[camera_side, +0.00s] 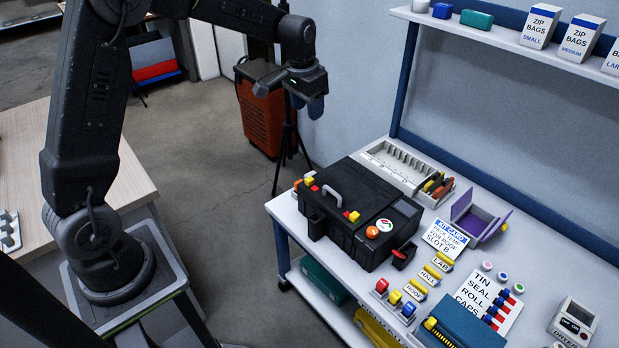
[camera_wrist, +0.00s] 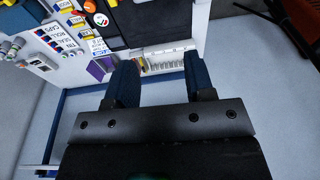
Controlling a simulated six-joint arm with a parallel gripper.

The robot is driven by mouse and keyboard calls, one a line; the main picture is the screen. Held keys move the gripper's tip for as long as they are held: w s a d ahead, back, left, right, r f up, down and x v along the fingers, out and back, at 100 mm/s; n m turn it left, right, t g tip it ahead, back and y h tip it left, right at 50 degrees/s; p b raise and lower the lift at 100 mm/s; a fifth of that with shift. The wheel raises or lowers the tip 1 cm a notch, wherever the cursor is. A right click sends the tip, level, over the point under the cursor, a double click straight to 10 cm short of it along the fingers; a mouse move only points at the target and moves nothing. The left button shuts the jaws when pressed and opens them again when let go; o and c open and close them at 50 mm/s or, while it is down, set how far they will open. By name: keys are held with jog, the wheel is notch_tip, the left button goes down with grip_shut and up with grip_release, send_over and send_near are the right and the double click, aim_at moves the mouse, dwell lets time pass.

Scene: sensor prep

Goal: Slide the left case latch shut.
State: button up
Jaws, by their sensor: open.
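The black case (camera_side: 345,245) lies closed on the white bench, with a grey handle (camera_side: 332,196) on its near side. The left latch (camera_side: 309,182), with yellow and red parts, is on the case's left end. A similar right latch (camera_side: 352,215) is right of the handle. I cannot tell how far either is slid. My gripper (camera_side: 310,103) is open and empty, raised above and behind the case's left end, well apart from it. In the wrist view its two blue fingers (camera_wrist: 162,80) are spread, and part of the case (camera_wrist: 145,20) shows at the top; the left latch is not discernible there.
A white compartment tray (camera_side: 398,165) sits behind the case. A purple open box (camera_side: 480,218), kit card (camera_side: 446,236), labelled yellow blocks (camera_side: 428,273) and a teal case (camera_side: 460,325) crowd the right. An orange cabinet (camera_side: 262,125) and black tripod stand behind. Air around my gripper looks clear.

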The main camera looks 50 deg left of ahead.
jog(key=g, duration=0.2)
send_over(310, 179)
notch_tip(310, 179, down, 16)
notch_tip(310, 179, down, 15)
jog(key=shift+a+r, duration=0.1)
jog(key=shift+r, duration=0.1)
jog(key=shift+c, duration=0.3)
grip_shut()
